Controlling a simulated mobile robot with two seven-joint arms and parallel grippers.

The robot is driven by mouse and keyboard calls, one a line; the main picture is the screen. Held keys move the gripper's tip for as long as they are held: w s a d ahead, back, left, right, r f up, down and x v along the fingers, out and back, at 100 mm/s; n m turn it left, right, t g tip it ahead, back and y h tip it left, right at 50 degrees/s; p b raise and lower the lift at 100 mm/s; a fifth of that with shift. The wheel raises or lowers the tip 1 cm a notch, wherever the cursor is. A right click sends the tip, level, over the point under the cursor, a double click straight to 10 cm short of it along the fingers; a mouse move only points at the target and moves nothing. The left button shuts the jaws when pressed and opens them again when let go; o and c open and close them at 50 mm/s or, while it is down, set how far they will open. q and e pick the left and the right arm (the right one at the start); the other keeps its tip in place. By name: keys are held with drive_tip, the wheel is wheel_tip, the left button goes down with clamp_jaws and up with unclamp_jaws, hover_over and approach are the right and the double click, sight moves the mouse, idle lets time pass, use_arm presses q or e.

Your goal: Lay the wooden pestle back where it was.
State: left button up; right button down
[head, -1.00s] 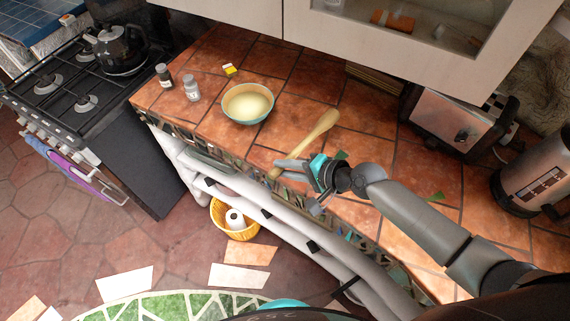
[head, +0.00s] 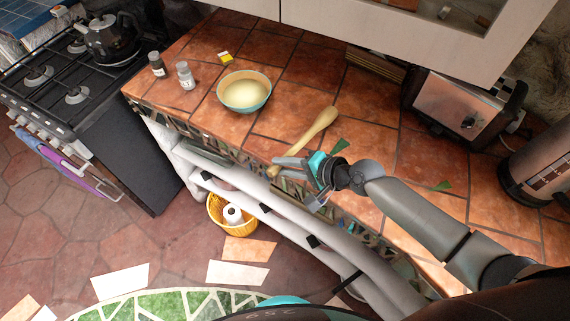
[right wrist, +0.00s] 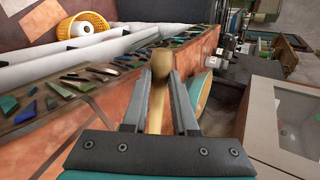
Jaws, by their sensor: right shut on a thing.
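The wooden pestle (head: 315,128) is a pale tan club, thick at its far end. It lies slantwise over the orange tiled counter (head: 290,78), close to the front edge; I cannot tell whether it touches the tiles. My right gripper (head: 280,166) is around its thinner near part and hides some of it. In the right wrist view the pestle (right wrist: 157,95) stands between the two fingers of the right gripper (right wrist: 160,78), its rounded end pointing away. My left gripper is not in view.
A toaster (head: 455,105) and a metal cylinder (head: 540,165) stand on the right. Tiles between bowl and toaster are clear.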

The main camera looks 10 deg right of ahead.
drive_tip(key=shift+f, duration=0.35)
drive_tip(key=c, duration=0.6)
unclamp_jaws()
drive_tip(key=v, duration=1.5)
drive_tip(key=shift+d+r, duration=0.1)
